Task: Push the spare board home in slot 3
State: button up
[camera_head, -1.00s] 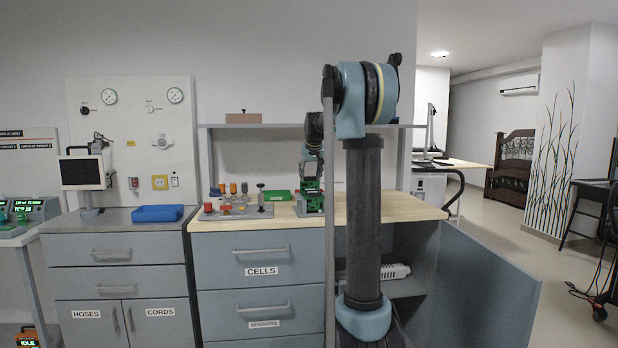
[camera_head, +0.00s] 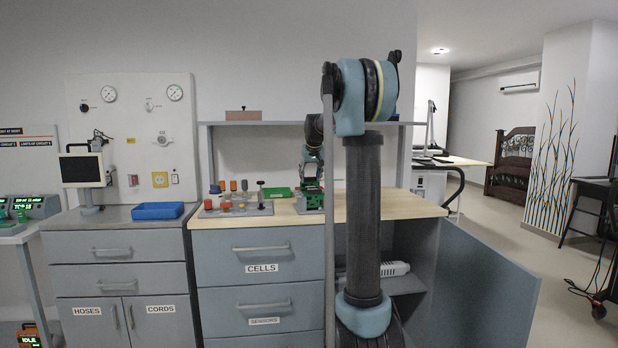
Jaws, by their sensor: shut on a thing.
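My gripper (camera_head: 311,179) points down over the wooden worktop, left of my column. It is shut on a small green board (camera_head: 312,187). The board is right above or in a dark rack with green boards (camera_head: 312,204) on the worktop. The slots are too small to tell apart, so I cannot tell which slot the board is in or how deep it sits. The jaws partly hide it.
Left of the rack is a grey tray (camera_head: 262,210) with red, orange and yellow knobbed parts. A green bin (camera_head: 278,192) stands behind. A shelf (camera_head: 262,124) crosses above. The worktop (camera_head: 395,207) right of my column is clear. A blue bin (camera_head: 158,211) sits further left.

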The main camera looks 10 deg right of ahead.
aim_at(310, 185)
jog(key=shift+f, duration=1.65)
dwell(1.8)
jog(key=o, duration=1.1)
jog(key=shift+o, duration=0.2)
notch_tip(310, 185, up, 7)
dwell(0.4)
